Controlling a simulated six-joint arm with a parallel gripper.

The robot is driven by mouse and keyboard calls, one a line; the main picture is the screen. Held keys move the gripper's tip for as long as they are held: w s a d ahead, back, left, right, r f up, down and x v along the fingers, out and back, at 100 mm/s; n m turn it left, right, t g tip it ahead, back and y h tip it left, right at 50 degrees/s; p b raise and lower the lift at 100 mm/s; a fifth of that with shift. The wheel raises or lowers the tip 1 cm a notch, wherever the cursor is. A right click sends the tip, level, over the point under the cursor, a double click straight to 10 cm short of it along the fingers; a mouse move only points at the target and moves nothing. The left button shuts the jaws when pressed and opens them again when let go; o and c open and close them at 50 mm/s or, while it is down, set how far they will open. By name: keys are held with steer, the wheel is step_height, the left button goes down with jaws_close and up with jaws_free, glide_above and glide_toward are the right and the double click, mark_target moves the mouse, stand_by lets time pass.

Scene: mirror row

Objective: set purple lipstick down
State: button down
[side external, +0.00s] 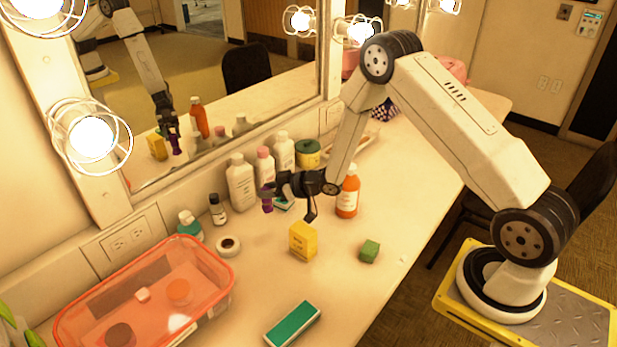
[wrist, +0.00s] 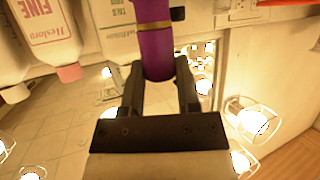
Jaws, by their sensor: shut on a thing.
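The purple lipstick (side external: 267,198) is a small dark purple tube at the tip of my gripper. In the side view my gripper (side external: 275,192) reaches left, low over the counter near the bottles, with the tube roughly upright. In the wrist view the purple lipstick (wrist: 156,45) passes between the two dark fingers of my gripper (wrist: 160,78), which are shut on it. I cannot tell whether its base touches the counter (side external: 345,285).
White bottles (side external: 241,183) stand behind along the mirror (side external: 230,70). A small dark bottle (side external: 217,210), a tape roll (side external: 228,245), a yellow box (side external: 303,241), an orange bottle (side external: 348,192), a green cube (side external: 369,251) and a red-rimmed bin (side external: 75,312) surround the spot. Front counter is mostly clear.

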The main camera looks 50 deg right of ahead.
steer(key=shift+w+f, duration=1.05)
steer(key=shift+f, duration=0.2)
steer(key=shift+w+f, duration=0.1)
steer(key=shift+f, duration=0.1)
steer(key=shift+w+f, duration=0.15)
steer(key=shift+f, duration=1.45)
steer(key=shift+f, duration=0.15)
steer(key=shift+c, duration=1.6)
jaws_free()
steer(key=shift+d+r, duration=0.1)
steer(key=shift+r, duration=0.1)
steer(key=v, duration=1.2)
